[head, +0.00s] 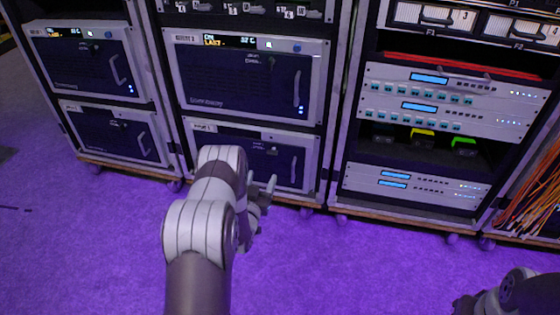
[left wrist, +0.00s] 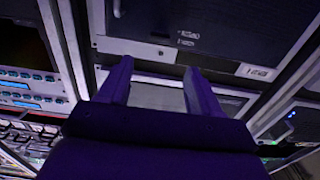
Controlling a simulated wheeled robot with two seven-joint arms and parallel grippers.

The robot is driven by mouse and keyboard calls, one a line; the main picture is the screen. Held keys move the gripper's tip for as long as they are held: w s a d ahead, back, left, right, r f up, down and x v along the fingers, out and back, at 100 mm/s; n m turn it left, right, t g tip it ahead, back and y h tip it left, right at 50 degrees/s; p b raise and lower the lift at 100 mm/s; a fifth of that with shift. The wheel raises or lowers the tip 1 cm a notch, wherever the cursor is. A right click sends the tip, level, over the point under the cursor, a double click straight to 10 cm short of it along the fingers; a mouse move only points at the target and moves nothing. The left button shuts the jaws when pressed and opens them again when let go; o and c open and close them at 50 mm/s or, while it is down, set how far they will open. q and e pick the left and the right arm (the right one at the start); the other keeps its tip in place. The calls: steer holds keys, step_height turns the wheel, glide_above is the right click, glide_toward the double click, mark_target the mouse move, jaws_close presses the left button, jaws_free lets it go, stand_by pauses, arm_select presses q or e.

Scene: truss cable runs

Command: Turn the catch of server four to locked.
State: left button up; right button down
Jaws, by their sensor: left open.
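The lower server in the middle rack (head: 240,142) has a dark front, a silver frame and a curved handle (head: 294,166) at its right. Its small label is too blurred to read surely, but its place fits server four. A small dark fitting (head: 272,151), perhaps the catch, shows on its upper front; its setting is too small to tell. My left gripper (head: 264,188) is open and empty in front of this server's lower part, and my forearm hides its left side. The left wrist view shows the two spread fingers (left wrist: 157,82) below a dark panel (left wrist: 240,30). My right gripper (head: 466,304) is partly cut off at the bottom right.
The upper middle server (head: 245,82) and two servers in the left rack (head: 88,70) look similar. The right rack (head: 418,190) holds patch panels with teal plugs. Orange cables (head: 532,200) hang at the far right. The purple floor (head: 350,270) in front is clear.

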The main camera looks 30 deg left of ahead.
mark_target(271, 154)
arm_select(q)
steer(key=b+x, duration=0.6)
steer(key=x, duration=0.5)
steer(key=shift+d+f, duration=0.1)
steer(key=shift+f, duration=0.05)
steer(key=shift+w, duration=0.25)
steer(key=c, duration=1)
